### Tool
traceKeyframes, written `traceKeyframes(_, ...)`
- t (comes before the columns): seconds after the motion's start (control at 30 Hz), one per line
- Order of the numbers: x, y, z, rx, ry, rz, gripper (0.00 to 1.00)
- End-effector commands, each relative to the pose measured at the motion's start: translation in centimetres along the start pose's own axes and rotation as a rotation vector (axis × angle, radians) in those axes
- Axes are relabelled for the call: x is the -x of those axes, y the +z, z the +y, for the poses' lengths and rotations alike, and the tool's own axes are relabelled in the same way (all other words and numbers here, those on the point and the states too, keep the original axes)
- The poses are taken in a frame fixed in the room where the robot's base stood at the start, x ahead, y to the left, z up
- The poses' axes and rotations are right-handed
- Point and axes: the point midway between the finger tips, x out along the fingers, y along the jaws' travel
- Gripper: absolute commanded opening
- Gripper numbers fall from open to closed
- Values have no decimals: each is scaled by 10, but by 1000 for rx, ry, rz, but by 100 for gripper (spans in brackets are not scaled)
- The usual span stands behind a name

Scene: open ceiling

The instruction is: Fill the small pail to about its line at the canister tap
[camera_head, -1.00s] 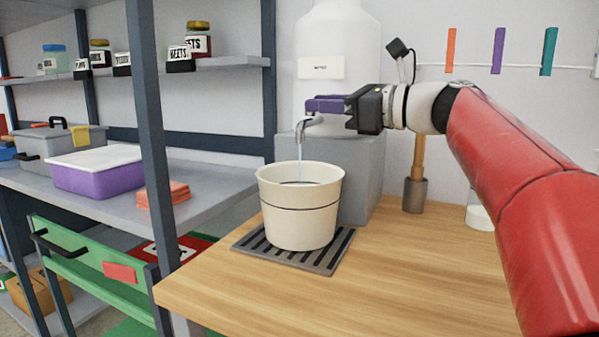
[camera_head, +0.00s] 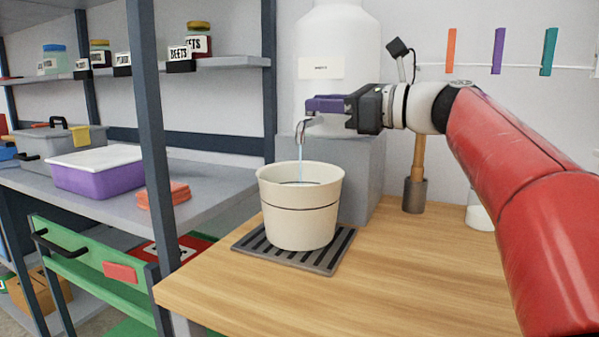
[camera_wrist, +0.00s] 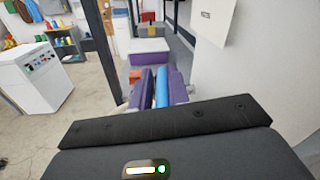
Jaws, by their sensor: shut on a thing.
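The small pail (camera_head: 300,228) is cream with a dark line around it. It stands upright on a slatted drip tray (camera_head: 247,243) under the tap (camera_head: 301,130). A thin stream of water (camera_head: 300,165) runs from the spout into the pail. Pale water seems to show inside near the back wall's dark line; its exact level is hard to tell. The white canister (camera_head: 312,95) stands on a grey block behind. My gripper (camera_head: 325,104) is at the tap, its purple fingers shut on the blue tap handle (camera_wrist: 161,88), seen between them in the wrist view.
The wooden counter (camera_head: 400,285) is clear in front and to the right. A grey holder (camera_head: 414,195) with a wooden handle stands behind. Shelves on the left hold a purple tub (camera_head: 97,178) and red-orange cloths (camera_head: 163,196). A dark post (camera_head: 148,120) stands between.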

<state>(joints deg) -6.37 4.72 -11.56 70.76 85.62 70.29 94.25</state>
Motion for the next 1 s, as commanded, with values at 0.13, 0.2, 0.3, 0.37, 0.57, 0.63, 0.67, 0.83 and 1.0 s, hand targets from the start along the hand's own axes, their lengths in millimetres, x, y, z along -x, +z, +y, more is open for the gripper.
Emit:
traceKeyframes(0.13, 2, -2, -5, 0, -14, 3, 0)
traceKeyframes(0.2, 2, -2, -5, 0, -14, 3, 0)
traceKeyframes(0.3, 2, -2, -5, -1, -14, 3, 0)
traceKeyframes(0.37, 2, -2, -5, -1, -14, 4, 0)
traceKeyframes(0.57, 2, 0, -8, -4, 20, 1, 0)
traceKeyframes(0.63, 2, 2, -10, -5, 58, -7, 0)
traceKeyframes(0.67, 2, 1, -10, -5, 74, -10, 0)
traceKeyframes(0.83, 2, -3, -10, -3, 130, -22, 0)
traceKeyframes(1.0, 2, -4, -10, -2, 132, -23, 0)
